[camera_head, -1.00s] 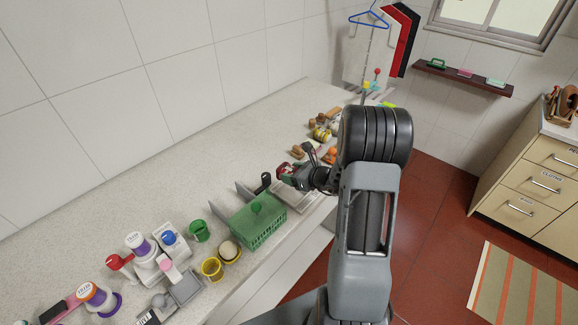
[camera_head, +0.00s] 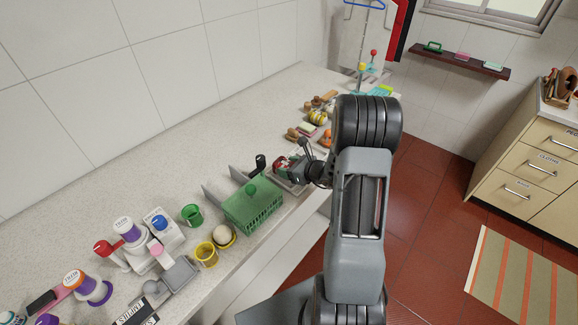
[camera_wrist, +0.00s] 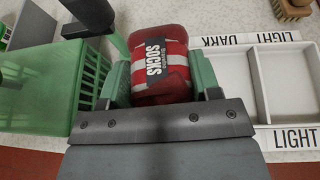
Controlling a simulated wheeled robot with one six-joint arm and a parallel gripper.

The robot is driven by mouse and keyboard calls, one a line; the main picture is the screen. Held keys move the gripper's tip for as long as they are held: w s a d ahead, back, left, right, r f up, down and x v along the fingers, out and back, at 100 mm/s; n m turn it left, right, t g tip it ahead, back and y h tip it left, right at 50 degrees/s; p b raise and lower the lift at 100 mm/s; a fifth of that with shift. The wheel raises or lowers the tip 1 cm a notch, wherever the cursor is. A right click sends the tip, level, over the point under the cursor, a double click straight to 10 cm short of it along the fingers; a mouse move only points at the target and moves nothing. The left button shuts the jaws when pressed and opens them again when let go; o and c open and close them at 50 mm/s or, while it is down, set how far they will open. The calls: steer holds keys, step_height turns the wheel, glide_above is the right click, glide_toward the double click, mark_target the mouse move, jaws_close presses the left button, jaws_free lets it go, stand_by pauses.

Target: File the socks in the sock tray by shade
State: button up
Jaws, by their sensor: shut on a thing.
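My gripper (camera_wrist: 160,80) has green fingers shut on a rolled red-and-white pair of socks (camera_wrist: 158,62) with a dark label reading SOCKS. The socks also show as a small red patch in the head view (camera_head: 282,163). The sock tray (camera_wrist: 256,85) is white with dividers, and its visible compartments to the right of the socks look empty. Its edge labels read LIGHT and DARK along the top and LIGHT at the bottom right. The tray's left part is hidden behind my gripper. I cannot tell how high the socks are above the counter or tray.
A green basket (camera_wrist: 30,98) stands close to the left of my gripper; it also shows in the head view (camera_head: 254,211). A brown brush (camera_wrist: 291,8) lies beyond the tray. Cups and bottles crowd the near counter. The counter (camera_head: 150,165) along the wall is clear.

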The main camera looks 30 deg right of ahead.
steer(key=o, duration=1)
steer(key=shift+o, duration=0.2)
steer(key=b+v, duration=0.2)
steer(key=v, duration=1.2)
steer(key=s+a+f+n+g, duration=0.2)
steer(key=s+f+n+g, duration=0.1)
steer(key=n, duration=0.2)
steer(key=s+a+r+n+g+h, duration=0.2)
steer(key=a+r+n, duration=0.4)
steer(key=n, duration=0.6)
steer(key=s+a+r+n+g+h, duration=0.2)
steer(key=s+a+r+n+h, duration=0.2)
steer(key=n, duration=0.9)
steer(key=s+a+r, duration=0.1)
steer(key=a+r, duration=0.2)
steer(key=a, duration=0.2)
steer(key=shift+r+h, duration=0.2)
steer(key=shift+h, duration=0.1)
